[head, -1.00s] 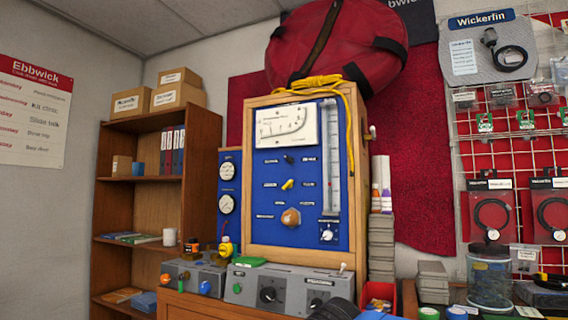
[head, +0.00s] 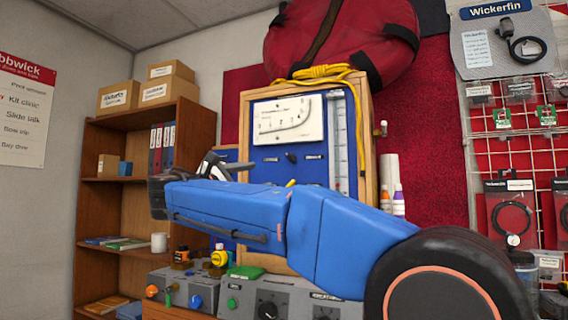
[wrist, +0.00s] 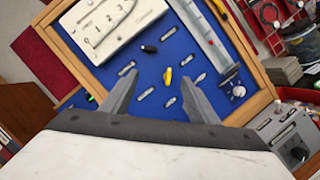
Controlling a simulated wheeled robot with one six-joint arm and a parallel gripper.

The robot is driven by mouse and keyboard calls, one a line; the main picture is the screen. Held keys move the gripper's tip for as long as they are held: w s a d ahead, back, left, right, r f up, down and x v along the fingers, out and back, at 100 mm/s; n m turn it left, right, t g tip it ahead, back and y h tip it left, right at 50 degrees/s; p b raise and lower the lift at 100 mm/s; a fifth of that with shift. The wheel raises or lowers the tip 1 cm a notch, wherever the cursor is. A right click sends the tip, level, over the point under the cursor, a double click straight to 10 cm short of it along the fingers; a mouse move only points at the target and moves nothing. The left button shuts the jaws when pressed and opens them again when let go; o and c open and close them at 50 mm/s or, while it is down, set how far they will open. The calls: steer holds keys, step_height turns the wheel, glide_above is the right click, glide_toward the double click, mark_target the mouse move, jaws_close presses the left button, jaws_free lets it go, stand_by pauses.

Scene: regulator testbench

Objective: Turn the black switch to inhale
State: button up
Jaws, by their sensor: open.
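The black switch (head: 291,157) is on the blue panel (head: 270,172) in a wooden frame, just under the white gauge. Small labels sit on either side of it, too small to read. In the wrist view the black switch (wrist: 149,48) is ahead of and above my fingertips. My gripper (wrist: 159,84) is open and empty, pointing at the panel with its fingers apart. The yellow switch (wrist: 168,76) shows between the fingertips. In the head view my gripper (head: 226,167) is left of the black switch, and my blue arm hides the lower panel.
Grey control boxes (head: 245,292) with knobs stand on the bench below the panel. A yellow cord (head: 318,74) and a red bag (head: 340,40) are on top of the panel frame.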

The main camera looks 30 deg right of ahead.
step_height(320, 180, up, 2)
steer(key=w+a, duration=0.1)
glide_toward(291, 157)
steer(key=shift+h, duration=0.4)
steer(key=x, duration=0.5)
steer(key=w+f+x, duration=0.1)
steer(key=x, duration=0.2)
steer(key=c, duration=1)
